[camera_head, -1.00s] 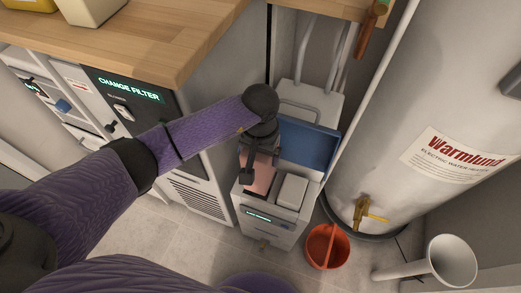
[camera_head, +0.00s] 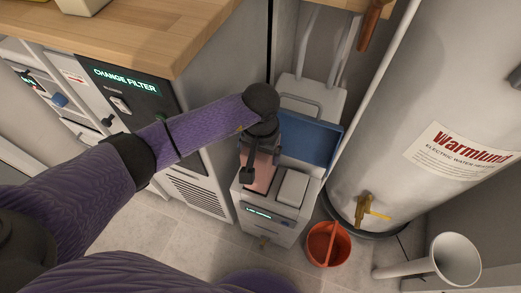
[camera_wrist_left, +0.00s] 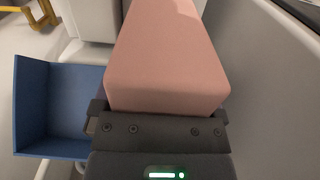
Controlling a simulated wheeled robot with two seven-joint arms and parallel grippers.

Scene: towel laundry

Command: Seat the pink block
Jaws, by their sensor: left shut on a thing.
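The pink block (camera_head: 259,175) is in my left gripper (camera_head: 248,172), at the left part of the open top of a white-grey unit (camera_head: 268,231). In the left wrist view the pink block (camera_wrist_left: 167,55) stretches out from the shut jaws (camera_wrist_left: 155,125). The block's far end and how deep it sits are hidden. A white block (camera_head: 292,187) stands beside it on the right in the same unit. The unit's blue lid (camera_head: 308,138) is raised behind; it also shows in the left wrist view (camera_wrist_left: 60,105). My right gripper is not in view.
A red bucket (camera_head: 327,246) stands on the floor right of the unit. A water heater (camera_head: 400,110) with a brass tap (camera_head: 364,209) stands behind it. A white funnel-like pipe (camera_head: 455,258) lies at the lower right. A wooden counter (camera_head: 150,35) and a cabinet reading "CHANGE FILTER" (camera_head: 125,80) are at left.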

